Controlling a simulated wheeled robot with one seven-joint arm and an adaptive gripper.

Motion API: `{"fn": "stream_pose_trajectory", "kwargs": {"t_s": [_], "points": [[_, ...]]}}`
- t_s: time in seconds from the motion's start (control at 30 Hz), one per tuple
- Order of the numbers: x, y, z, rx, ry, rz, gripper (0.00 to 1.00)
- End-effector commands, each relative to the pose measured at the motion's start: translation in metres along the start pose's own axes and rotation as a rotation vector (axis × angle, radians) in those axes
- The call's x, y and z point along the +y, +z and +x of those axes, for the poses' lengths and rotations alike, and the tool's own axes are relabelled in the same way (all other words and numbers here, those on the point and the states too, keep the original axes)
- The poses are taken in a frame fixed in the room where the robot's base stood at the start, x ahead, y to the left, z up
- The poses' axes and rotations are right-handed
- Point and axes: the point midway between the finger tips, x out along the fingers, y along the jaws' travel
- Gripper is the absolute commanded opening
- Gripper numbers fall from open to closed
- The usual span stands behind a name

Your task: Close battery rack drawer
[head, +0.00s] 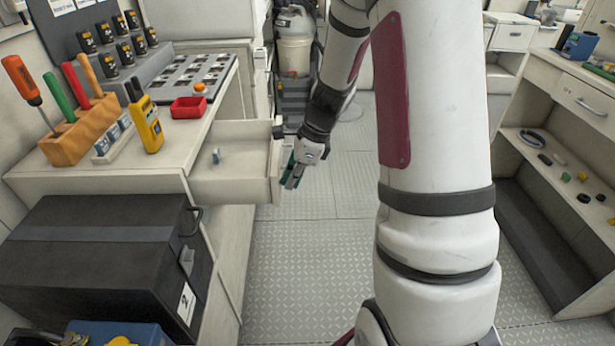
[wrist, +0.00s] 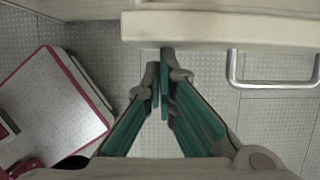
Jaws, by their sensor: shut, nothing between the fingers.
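The pale drawer (head: 235,188) stands pulled out from the left counter in the head view. A small blue and white item (head: 216,156) lies inside it. My gripper (head: 291,182) is shut and empty, just outside the drawer's front panel. In the wrist view the drawer front (wrist: 220,30) runs across the top, with a metal bar handle (wrist: 275,83) to the right of my gripper (wrist: 164,55). The fingertips reach the edge of the front in that picture; I cannot tell whether they touch it. The fingers are not around the handle.
The counter (head: 190,140) above the drawer holds a screwdriver block (head: 82,135), a yellow meter (head: 148,125), a red tray (head: 188,108) and black batteries (head: 108,45). A black case (head: 90,255) stands below, front left. Shelves (head: 560,160) line the right. The aisle floor (head: 310,265) is clear.

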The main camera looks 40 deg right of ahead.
Motion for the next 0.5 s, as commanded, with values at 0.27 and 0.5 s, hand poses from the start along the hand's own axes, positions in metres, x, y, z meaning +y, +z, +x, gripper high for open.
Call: {"fn": "stream_pose_trajectory", "kwargs": {"t_s": [0.27, 0.5], "points": [[0.002, 0.073, 0.027, 0.0, 0.004, -0.006, 0.0], [0.002, 0.13, 0.05, 0.0, 0.003, -0.006, 0.0]]}}
